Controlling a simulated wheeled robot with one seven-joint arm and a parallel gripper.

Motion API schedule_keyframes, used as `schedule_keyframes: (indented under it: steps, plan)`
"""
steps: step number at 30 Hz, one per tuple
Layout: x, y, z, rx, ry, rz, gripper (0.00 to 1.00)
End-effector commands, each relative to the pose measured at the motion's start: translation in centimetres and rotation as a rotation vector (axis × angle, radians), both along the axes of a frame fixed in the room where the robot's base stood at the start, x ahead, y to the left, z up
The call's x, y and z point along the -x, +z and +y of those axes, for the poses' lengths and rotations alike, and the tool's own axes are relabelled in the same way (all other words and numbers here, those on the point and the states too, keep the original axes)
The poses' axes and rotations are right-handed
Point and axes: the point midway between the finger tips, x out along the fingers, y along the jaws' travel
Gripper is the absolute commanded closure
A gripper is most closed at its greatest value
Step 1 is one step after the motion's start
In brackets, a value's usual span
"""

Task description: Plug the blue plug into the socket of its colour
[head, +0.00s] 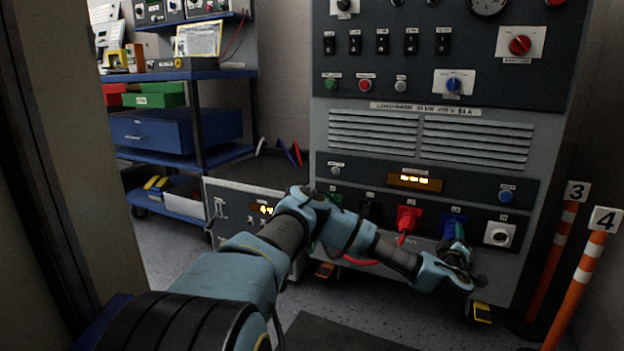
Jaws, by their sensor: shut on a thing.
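The load bank's blue socket (449,222) is on the lower panel, right of the red one. My arm reaches across to it, and my gripper (460,237) is right in front of the blue socket, partly covering it. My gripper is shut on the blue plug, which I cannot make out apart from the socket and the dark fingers. Whether the plug is in the socket or just in front of it cannot be told from here.
A red plug (408,214) with a red cable sits in the same row. Orange posts marked 3 (563,235) and 4 (583,275) stand at the right. A grey case (235,215) and blue shelving (205,120) are left.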

Motion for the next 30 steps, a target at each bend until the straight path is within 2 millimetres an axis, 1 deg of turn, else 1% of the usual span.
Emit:
schedule_keyframes:
  steps: [3,17,30]
  plan:
    - [0.05,0.31,-0.06,-0.037,-0.001,-0.017,1.0]
    - [0.04,0.36,-0.07,-0.221,-0.001,-0.103,1.0]
    - [0.07,0.42,-0.13,-0.426,-0.001,-0.199,1.0]
